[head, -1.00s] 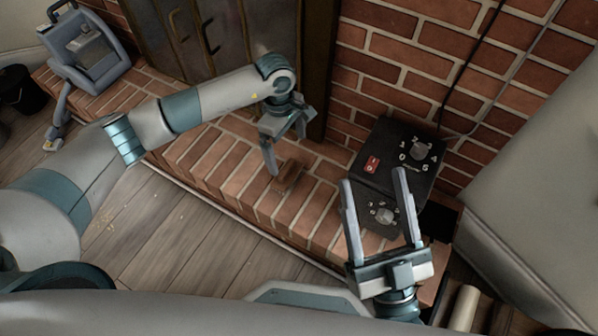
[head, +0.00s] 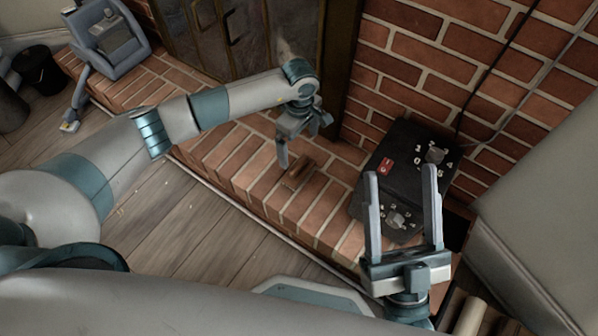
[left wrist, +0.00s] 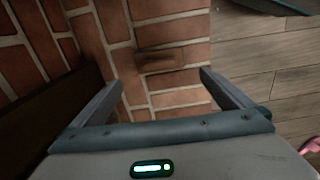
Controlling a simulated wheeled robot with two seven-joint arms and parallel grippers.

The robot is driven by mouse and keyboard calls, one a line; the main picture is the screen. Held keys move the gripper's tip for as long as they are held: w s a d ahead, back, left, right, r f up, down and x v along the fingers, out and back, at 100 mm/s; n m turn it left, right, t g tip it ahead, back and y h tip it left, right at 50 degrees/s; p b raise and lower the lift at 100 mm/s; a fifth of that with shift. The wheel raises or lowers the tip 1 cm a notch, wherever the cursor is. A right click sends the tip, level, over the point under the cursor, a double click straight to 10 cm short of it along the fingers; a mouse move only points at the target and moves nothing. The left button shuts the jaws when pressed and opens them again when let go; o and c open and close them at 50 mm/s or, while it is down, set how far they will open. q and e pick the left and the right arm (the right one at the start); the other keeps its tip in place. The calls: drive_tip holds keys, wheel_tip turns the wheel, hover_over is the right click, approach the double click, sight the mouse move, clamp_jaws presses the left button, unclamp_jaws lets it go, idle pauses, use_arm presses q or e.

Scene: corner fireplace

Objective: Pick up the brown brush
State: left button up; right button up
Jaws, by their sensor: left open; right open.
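The brown brush (head: 298,174) lies on the brick hearth ledge. In the left wrist view the brush (left wrist: 160,61) is small and brown, a little beyond the fingertips and roughly between them. My left gripper (head: 298,148) is open and empty, just above and beside the brush in the head view; its open fingers also show in the left wrist view (left wrist: 160,80). My right gripper (head: 402,172) is open and empty, in front of the black control box in the head view.
The black control box (head: 400,160) with dials stands on the ledge against the brick wall (head: 460,40). Dark metal doors (head: 225,40) are behind my left arm. A grey-blue device (head: 108,40) and a black bucket (head: 40,68) are at far left. The wooden floor (head: 190,220) is clear.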

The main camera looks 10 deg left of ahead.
use_arm(q)
drive_tip(key=b, duration=0.1)
hover_over(299, 165)
wheel_tip(299, 165, down, 6)
drive_tip(key=shift+f, duration=0.45)
use_arm(e)
drive_tip(key=shift+w+d+r+t, duration=0.1)
drive_tip(key=shift+d+r+t, duration=0.45)
drive_tip(key=shift+r, duration=0.3)
drive_tip(key=shift+w+d+r+t, duration=0.1)
drive_tip(key=shift+d+r+t, duration=0.4)
drive_tip(key=shift+r, duration=0.3)
drive_tip(key=shift+a+f, duration=0.1)
